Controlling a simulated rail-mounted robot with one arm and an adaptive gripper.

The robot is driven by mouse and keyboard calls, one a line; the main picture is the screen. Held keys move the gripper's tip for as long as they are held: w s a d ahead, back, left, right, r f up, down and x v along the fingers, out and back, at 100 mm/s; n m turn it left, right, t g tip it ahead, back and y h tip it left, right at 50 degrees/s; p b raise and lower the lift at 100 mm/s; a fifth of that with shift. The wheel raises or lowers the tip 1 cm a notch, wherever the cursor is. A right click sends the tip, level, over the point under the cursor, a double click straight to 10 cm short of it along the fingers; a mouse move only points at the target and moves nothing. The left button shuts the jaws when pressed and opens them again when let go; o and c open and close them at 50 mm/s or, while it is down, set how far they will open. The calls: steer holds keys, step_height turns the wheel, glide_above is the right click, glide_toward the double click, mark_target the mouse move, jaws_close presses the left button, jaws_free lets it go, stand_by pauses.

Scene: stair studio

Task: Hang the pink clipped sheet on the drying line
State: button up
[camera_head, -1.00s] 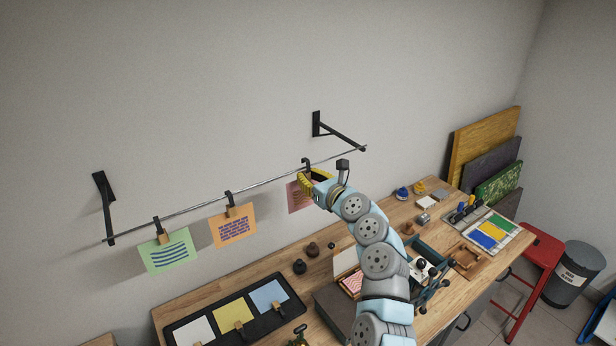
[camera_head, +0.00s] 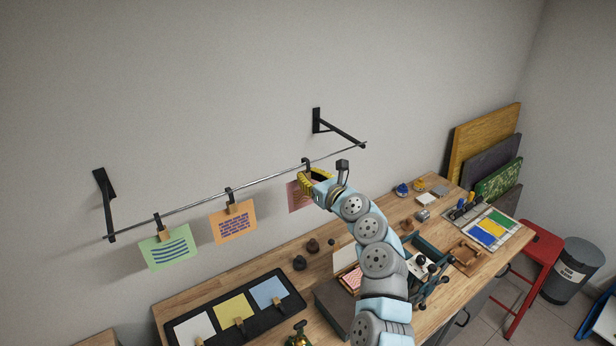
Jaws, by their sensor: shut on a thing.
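The pink sheet (camera_head: 297,196) hangs at the right part of the drying line (camera_head: 270,177), partly hidden behind my gripper. Its black hook (camera_head: 306,162) shows at the level of the line; whether the line bears its weight I cannot tell. My gripper (camera_head: 312,184), with yellow fingers, is shut at the top of the pink sheet, where its clip is hidden. A green sheet (camera_head: 168,249) and an orange sheet (camera_head: 232,224) hang by clips and hooks from the line to the left.
Black wall brackets (camera_head: 106,204) and (camera_head: 338,132) carry the line's ends. Below, the wooden bench (camera_head: 190,291) holds a black tray (camera_head: 250,322) with white, yellow and blue sheets, dark knobs, a press (camera_head: 430,262) and a paint tray. The line between the orange and pink sheets is free.

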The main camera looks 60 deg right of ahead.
steer(key=shift+f, duration=0.35)
stand_by(0.5)
steer(key=o, duration=0.9)
steer(key=shift+c, duration=0.2)
steer(key=v, duration=0.7)
steer(key=shift+f+p, duration=0.35)
steer(key=shift+f, duration=0.05)
steer(key=shift+f, duration=0.1)
stand_by(0.4)
